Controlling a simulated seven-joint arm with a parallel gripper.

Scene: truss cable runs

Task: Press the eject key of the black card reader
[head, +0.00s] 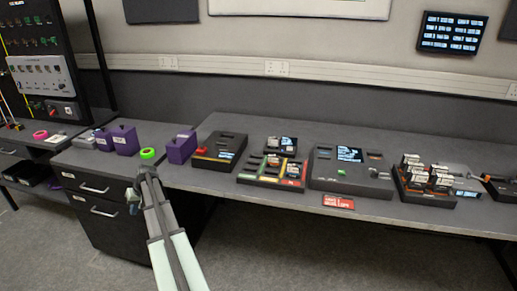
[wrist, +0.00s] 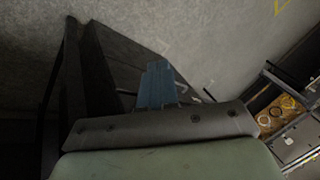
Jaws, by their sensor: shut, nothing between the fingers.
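A black boxy unit (head: 218,150) with a small screen, dark slots and a red part at its left stands on the long bench, left of centre. A wider dark unit (head: 350,172) with a lit screen, slots and a small green key stands further right. I cannot tell for sure which one is the black card reader, and no eject key can be read at this size. My gripper (head: 133,207) hangs in front of the drawer cabinet, left of and apart from both units. In the wrist view my gripper (wrist: 158,68) shows blue-grey fingers, shut and empty, with neither unit in sight.
A sorting tray (head: 243,180) with coloured lanes and a card rack (head: 428,198) stand on the bench. A red card (head: 338,202) lies at its front edge. Purple boxes (head: 181,148) and a green tape roll (head: 148,153) are near my arm. Open floor lies before the bench.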

